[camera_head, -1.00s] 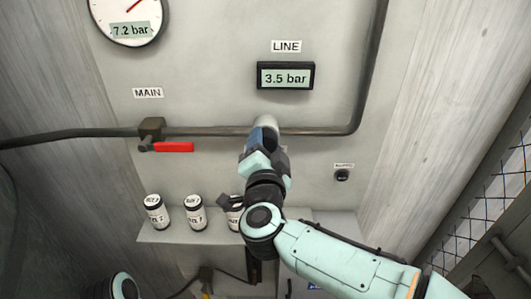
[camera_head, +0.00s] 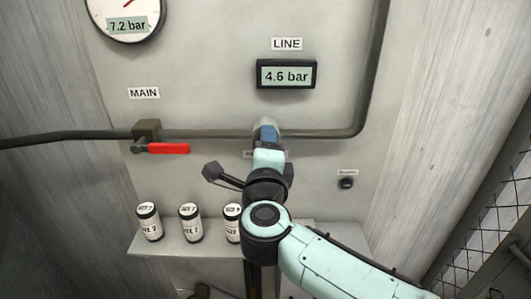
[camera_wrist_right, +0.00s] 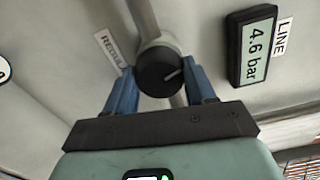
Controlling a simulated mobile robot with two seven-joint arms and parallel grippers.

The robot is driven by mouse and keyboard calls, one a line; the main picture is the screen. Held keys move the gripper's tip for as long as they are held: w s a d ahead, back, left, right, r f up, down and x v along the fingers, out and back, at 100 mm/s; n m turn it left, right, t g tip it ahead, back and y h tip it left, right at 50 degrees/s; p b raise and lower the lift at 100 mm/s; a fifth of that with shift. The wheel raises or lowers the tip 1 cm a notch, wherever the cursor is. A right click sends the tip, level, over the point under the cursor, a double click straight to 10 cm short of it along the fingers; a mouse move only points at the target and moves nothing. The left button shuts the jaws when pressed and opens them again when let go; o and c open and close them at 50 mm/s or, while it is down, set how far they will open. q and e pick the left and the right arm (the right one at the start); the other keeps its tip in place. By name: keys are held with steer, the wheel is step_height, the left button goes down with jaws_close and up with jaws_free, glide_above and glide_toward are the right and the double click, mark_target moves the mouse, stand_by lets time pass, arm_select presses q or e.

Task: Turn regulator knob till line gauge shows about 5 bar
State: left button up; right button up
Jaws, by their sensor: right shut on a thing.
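The black regulator knob (camera_wrist_right: 160,71) has a pale pointer mark and sits on a grey housing on the pipe. My right gripper (camera_wrist_right: 161,86) has its blue fingers on both sides of the knob and is shut on it. In the head view the right gripper (camera_head: 266,135) reaches the pipe below the line gauge and hides the knob. The line gauge (camera_head: 286,75) reads 4.6 bar; it also shows in the right wrist view (camera_wrist_right: 254,45). My left gripper is not in view.
The main gauge (camera_head: 126,18) reads 7.2 bar. A red valve lever (camera_head: 168,148) lies horizontal on the pipe at left. Several labelled cans (camera_head: 190,223) stand on a shelf (camera_head: 170,247) below. A small black button or knob (camera_head: 347,183) is on the panel at right.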

steer(key=shift+m, duration=0.6)
steer(key=shift+r+b, duration=0.1)
steer(key=shift+b, duration=0.2)
steer(key=o, duration=1)
steer(key=shift+o, duration=0.2)
steer(key=shift+s, duration=0.1)
steer(key=s+b, duration=0.1)
steer(key=s, duration=1.2)
steer(key=shift+b, duration=0.3)
steer(key=shift+s, duration=0.1)
